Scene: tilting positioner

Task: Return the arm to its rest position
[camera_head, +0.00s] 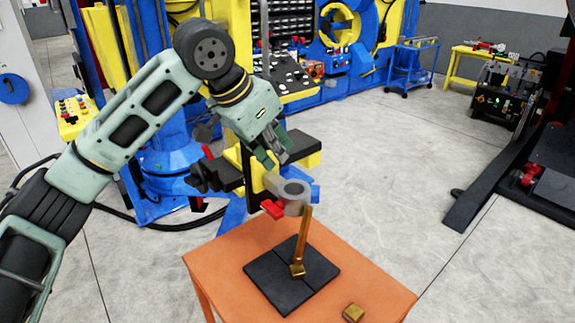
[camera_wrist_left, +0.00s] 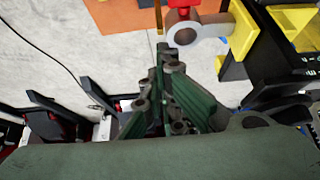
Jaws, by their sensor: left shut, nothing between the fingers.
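My left arm comes in from the left in the head view, and its gripper (camera_head: 279,153) points down toward the positioner. The gripper is shut and empty. In the left wrist view its closed fingers (camera_wrist_left: 172,62) sit close to a grey ring-shaped part (camera_wrist_left: 185,42). In the head view this ring part (camera_head: 293,190) is held at the yellow and black positioner fixture (camera_head: 300,150), with a red clamp piece (camera_head: 272,208) beside it. I cannot tell whether the fingers touch the ring part. My right gripper is not in view.
An orange table (camera_head: 222,262) stands below, with a black plate (camera_head: 284,290) bearing an upright copper-coloured post (camera_head: 303,237) and a small brass block (camera_head: 353,312) near its front edge. Blue and yellow machinery stands behind. Open concrete floor (camera_head: 410,170) lies to the right.

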